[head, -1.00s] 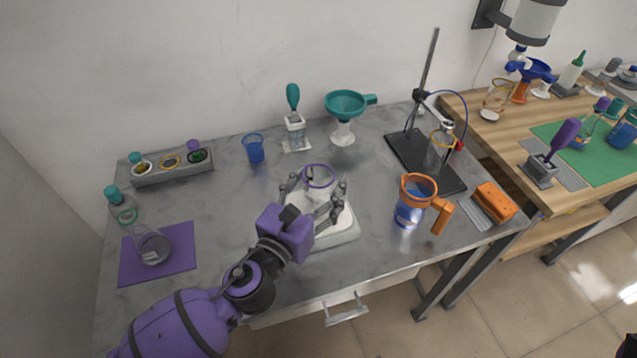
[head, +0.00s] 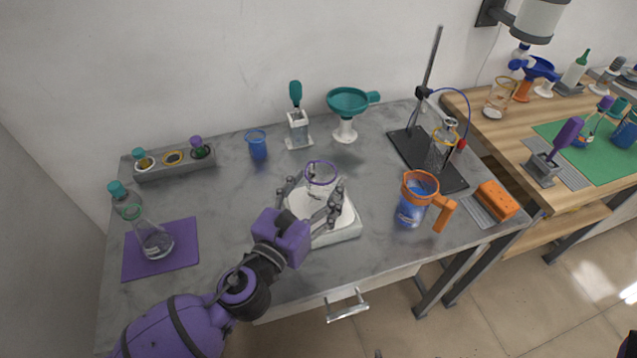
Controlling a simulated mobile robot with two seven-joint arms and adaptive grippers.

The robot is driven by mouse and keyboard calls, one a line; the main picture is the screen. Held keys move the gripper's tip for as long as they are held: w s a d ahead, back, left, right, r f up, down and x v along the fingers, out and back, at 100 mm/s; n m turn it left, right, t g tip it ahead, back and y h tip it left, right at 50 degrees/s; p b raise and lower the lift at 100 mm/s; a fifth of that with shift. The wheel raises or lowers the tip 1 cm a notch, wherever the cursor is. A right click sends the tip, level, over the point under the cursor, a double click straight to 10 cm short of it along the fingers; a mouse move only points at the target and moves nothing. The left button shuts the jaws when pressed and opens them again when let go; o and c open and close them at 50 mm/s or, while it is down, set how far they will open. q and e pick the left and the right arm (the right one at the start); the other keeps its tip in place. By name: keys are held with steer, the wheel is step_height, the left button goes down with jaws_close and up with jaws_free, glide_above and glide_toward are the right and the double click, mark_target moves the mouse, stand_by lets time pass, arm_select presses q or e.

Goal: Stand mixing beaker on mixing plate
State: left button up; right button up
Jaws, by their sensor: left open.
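The mixing beaker, clear with a purple rim (head: 321,170), stands upright on the white mixing plate (head: 340,233), near the middle of the grey table. Its base looks to rest on the plate's top, though the fingers partly hide it. My left gripper (head: 309,193) is open, with one finger on each side of the beaker, reaching in from the front left. I cannot tell whether either finger touches the glass. My right gripper is not in view.
An orange-rimmed jug (head: 413,205) stands right of the plate, with a clamp stand (head: 425,158) behind it. A blue cup (head: 257,146), a teal funnel (head: 348,102) and a purple mat (head: 184,257) with a flask (head: 152,240) are around. Table between mat and plate is clear.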

arm_select(q)
steer(key=shift+v, duration=1.7)
steer(key=shift+s+a, duration=0.25)
steer(key=shift+s, duration=0.35)
steer(key=shift+s+a, duration=0.3)
steer(key=shift+s, duration=0.25)
steer(key=shift+s+a, duration=0.15)
steer(key=shift+s, duration=0.2)
steer(key=v, duration=1.1)
steer(key=shift+s, duration=0.1)
